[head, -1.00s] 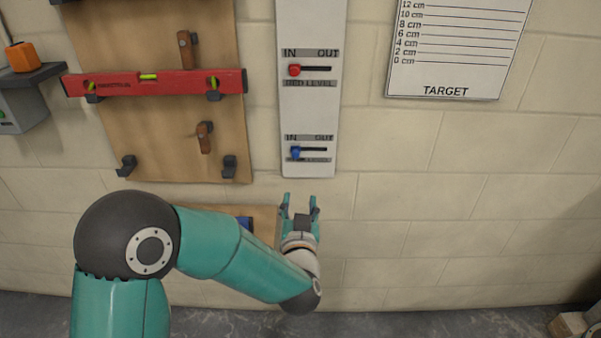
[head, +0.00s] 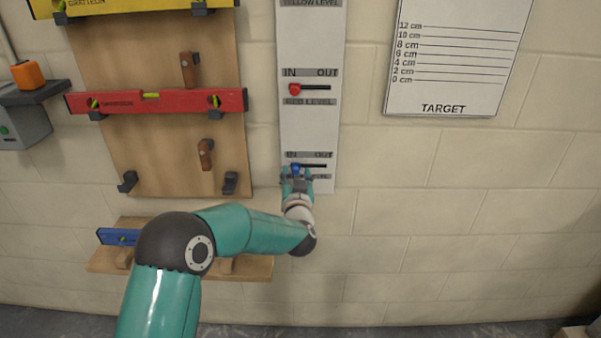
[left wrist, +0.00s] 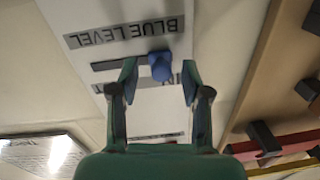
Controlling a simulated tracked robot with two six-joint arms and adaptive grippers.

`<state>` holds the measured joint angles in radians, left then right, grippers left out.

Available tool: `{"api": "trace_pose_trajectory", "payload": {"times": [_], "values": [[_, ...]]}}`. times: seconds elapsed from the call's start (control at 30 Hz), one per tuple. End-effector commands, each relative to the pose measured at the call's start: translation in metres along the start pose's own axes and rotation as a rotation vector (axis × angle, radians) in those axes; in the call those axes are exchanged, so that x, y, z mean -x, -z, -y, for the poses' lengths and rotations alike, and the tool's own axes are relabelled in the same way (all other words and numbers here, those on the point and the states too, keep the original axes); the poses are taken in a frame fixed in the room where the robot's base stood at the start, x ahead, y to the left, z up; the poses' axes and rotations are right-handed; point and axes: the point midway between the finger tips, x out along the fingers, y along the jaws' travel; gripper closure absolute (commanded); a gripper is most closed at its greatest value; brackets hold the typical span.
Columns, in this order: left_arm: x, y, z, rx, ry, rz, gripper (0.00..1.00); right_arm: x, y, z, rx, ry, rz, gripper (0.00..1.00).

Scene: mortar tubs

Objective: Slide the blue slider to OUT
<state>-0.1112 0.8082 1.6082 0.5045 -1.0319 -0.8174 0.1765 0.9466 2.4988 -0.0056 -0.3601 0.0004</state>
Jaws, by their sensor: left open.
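The blue slider (head: 296,168) is a small knob at the IN end, the left end, of the lowest slot on the white panel (head: 309,130). The slot runs right toward OUT. My left gripper (head: 297,174) is open at the slider, its fingers overlapping it in the head view. In the left wrist view the blue knob (left wrist: 161,66) shows between the two spread fingertips of my left gripper (left wrist: 159,80), with a gap on each side. The label BLUE LEVEL (left wrist: 124,31) is readable there, upside down. My right gripper is in neither view.
A red slider (head: 294,90) sits at IN higher on the panel. Left of it, a wooden board (head: 165,150) carries a red level (head: 150,102) and hooks. A blue level (head: 117,237) lies on a low shelf. The wall right of the panel is bare below the target chart (head: 450,60).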

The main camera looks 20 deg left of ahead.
Motion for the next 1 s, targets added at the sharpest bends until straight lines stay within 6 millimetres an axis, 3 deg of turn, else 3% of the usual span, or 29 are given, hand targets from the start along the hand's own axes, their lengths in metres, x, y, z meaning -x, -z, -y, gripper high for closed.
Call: {"api": "trace_pose_trajectory", "payload": {"times": [0.2,0.47,0.73,1.0], "values": [[-0.0117,0.0001,-0.0002,0.0,-0.001,0.0,0.53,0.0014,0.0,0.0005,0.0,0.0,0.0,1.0],[-0.0122,-0.0001,-0.0006,0.0,-0.001,0.0,0.53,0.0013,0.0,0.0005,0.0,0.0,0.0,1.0],[-0.012,-0.0001,-0.001,0.0,-0.002,0.0,0.97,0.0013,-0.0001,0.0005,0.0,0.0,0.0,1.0],[-0.0119,0.0,-0.0015,0.0,-0.003,0.0,1.0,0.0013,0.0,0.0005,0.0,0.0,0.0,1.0]]}}
